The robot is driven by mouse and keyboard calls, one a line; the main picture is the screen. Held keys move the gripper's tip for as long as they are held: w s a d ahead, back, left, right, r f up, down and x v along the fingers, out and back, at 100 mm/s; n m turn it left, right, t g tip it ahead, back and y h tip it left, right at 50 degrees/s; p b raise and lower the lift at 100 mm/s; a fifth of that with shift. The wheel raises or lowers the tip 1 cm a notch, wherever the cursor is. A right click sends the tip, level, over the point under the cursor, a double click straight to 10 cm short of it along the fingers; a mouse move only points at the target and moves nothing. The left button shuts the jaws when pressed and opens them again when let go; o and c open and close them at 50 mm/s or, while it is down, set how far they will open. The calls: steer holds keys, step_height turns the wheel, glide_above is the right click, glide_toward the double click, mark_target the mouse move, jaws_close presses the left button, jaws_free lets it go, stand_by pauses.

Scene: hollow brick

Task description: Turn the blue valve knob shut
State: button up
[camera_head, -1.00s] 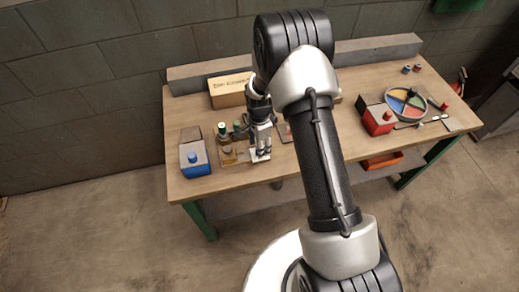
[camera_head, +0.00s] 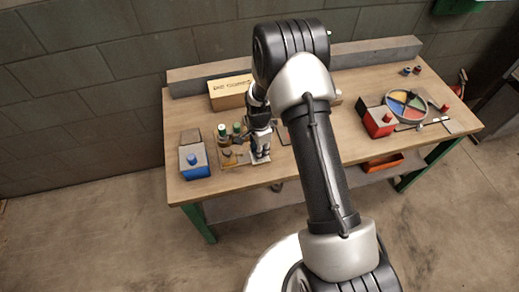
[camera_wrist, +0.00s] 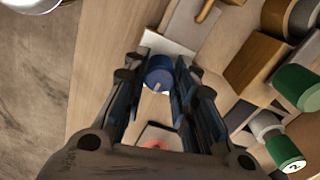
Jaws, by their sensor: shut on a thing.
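The blue valve knob (camera_wrist: 159,76) is a round dark blue cap with a pale line on its top. In the wrist view it sits between my two fingers, above a pale plate (camera_wrist: 168,44). My gripper (camera_wrist: 157,84) points down over it and is shut on it. In the head view my gripper (camera_head: 261,155) is at the front of the workbench, left of my arm. The knob is hidden by the fingers there.
A blue-fronted box with a blue button (camera_head: 192,160) stands left on the workbench (camera_head: 330,168). Green-capped items (camera_head: 222,131) stand close to the gripper's left. A cardboard box (camera_head: 230,91) is behind. A red box (camera_head: 378,122) and a coloured round tray (camera_head: 406,121) stand right.

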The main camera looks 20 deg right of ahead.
steer(key=c, duration=0.3)
steer(key=shift+n, duration=0.5)
steer(key=n, duration=0.2)
steer(key=shift+n, duration=0.4)
steer(key=n, duration=0.4)
steer(key=shift+n, duration=0.3)
steer(key=n, duration=0.4)
steer(key=shift+n, duration=0.3)
steer(key=n, duration=0.4)
steer(key=shift+n+b, duration=0.3)
steer(key=shift+n, duration=0.1)
